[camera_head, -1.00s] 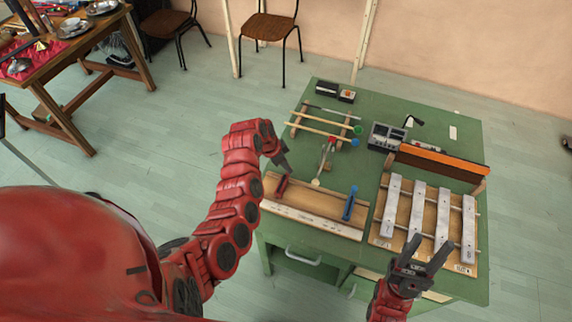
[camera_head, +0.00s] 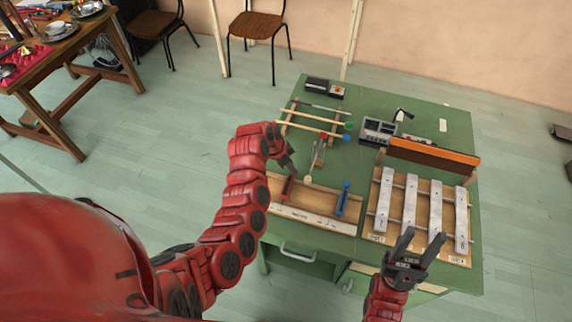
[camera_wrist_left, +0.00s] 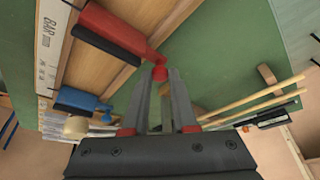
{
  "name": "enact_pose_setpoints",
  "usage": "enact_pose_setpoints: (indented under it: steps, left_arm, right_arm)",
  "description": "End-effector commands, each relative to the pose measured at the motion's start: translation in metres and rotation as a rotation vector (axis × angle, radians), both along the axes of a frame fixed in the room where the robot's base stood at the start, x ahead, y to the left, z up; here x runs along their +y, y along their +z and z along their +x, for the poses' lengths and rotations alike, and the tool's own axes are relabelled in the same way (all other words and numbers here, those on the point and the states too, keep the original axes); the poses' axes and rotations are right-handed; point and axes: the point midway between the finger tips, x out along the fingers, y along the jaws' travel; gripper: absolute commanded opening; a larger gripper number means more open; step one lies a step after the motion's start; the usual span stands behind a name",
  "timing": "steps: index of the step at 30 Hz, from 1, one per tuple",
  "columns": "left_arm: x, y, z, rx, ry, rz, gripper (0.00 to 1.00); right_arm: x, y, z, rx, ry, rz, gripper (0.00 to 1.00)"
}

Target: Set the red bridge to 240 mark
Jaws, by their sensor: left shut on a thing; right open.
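The red bridge (camera_head: 288,187) stands on the wooden board (camera_head: 315,201) towards its left end. A white scale strip (camera_head: 312,222) runs along the board's front edge; its marks are too small to read. The blue bridge (camera_head: 342,198) stands further right on the board. My left gripper (camera_head: 290,168) is shut on the red bridge at its far end. In the left wrist view, the fingertips (camera_wrist_left: 160,76) close on the red knob of the red bridge (camera_wrist_left: 112,30), with the blue bridge (camera_wrist_left: 82,103) beside it. My right gripper (camera_head: 421,238) is open and empty, near the metal bars.
Metal bars (camera_head: 410,202) lie on a frame to the right. Mallets (camera_head: 312,124) rest on a rack behind the board. A long orange-topped block (camera_head: 434,151) and a grey device (camera_head: 378,130) stand at the back right. The green table (camera_head: 455,120) has free room at its far right.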

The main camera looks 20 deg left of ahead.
Motion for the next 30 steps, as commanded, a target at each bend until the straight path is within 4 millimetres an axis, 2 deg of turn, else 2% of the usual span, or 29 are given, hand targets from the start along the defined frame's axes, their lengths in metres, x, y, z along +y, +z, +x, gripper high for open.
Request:
enact_pose_setpoints:
  steps: [3, 4, 8, 20, 26, 30]
  left_arm:
    - [0.001, 0.001, 0.001, -0.003, 0.001, 0.000, 0.00]
    - [0.001, 0.001, 0.001, -0.003, 0.001, 0.000, 0.31]
    - [0.001, 0.001, 0.001, -0.002, 0.002, 0.000, 0.55]
    - [0.002, 0.003, 0.000, -0.002, 0.002, 0.001, 0.56]
    - [0.008, 0.020, -0.004, -0.005, 0.003, 0.002, 0.56]
    - [0.015, 0.041, -0.010, -0.007, 0.004, 0.004, 0.56]
  right_arm:
    - [0.000, 0.000, 0.000, 0.000, 0.000, 0.000, 0.50]
    - [0.000, 0.000, 0.000, 0.000, 0.000, 0.000, 0.50]
    - [0.000, 0.000, 0.000, 0.000, 0.000, 0.000, 0.50]
    - [0.000, -0.002, 0.000, 0.000, 0.000, 0.000, 0.50]
    - [0.000, -0.009, 0.000, 0.000, 0.000, 0.000, 0.50]
    - [0.000, -0.018, 0.000, 0.000, 0.000, 0.000, 0.50]
